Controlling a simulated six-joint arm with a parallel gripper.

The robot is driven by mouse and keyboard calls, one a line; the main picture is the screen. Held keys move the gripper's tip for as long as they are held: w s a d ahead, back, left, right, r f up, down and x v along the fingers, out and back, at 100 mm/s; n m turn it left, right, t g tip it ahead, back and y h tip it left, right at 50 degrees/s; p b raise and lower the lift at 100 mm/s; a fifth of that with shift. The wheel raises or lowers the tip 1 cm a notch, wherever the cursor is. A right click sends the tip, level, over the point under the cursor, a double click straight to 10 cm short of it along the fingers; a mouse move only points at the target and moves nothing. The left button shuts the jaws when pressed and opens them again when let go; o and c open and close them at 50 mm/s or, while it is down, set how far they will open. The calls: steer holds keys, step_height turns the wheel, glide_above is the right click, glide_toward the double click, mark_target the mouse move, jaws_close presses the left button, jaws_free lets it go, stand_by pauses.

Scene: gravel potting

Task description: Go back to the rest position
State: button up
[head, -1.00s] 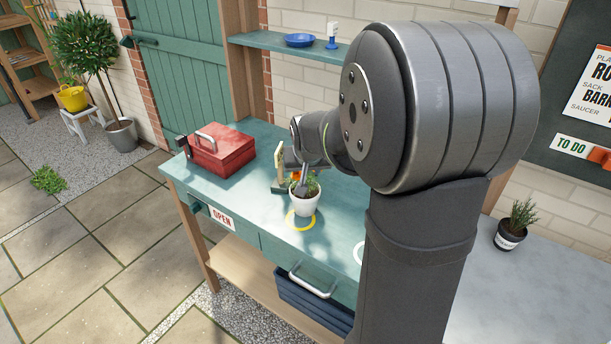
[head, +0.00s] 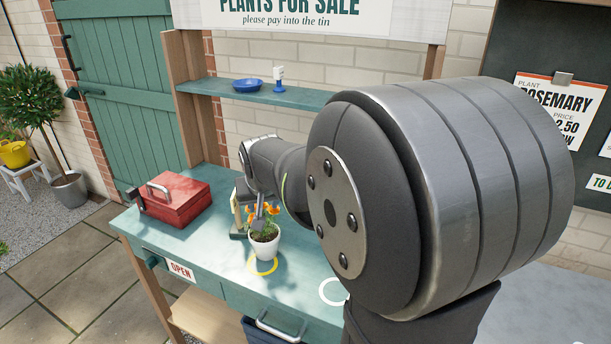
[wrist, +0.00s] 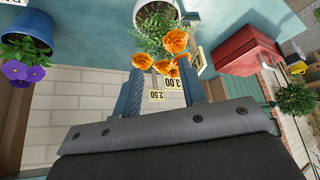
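A white pot (head: 264,247) with green leaves and orange flowers (head: 257,213) stands upright on the green bench (head: 215,262), at a yellow ring (head: 264,267). My gripper (head: 260,212) is at the plant, just above the pot's rim in the head view. In the wrist view the pot (wrist: 153,14) is at the top, with the orange flowers (wrist: 174,45) in front of the fingertips. My fingers (wrist: 160,72) stand apart, with price cards (wrist: 174,84) showing between them. I see no pot gripped. My large arm link hides the bench's right part.
A red cash box (head: 175,200) sits left on the bench. A dark green stand (head: 239,220) is close behind the pot. A shelf (head: 290,95) holds a blue dish (head: 248,86). A white ring (head: 333,291) marks bare bench. A blue pot (wrist: 27,35) with purple pansies shows in the wrist view.

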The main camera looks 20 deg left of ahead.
mark_target(265, 232)
steer(key=x, duration=1.2)
steer(key=shift+f, duration=0.1)
step_height(265, 232, up, 3)
steer(key=shift+f, duration=0.15)
steer(key=shift+r, duration=0.45)
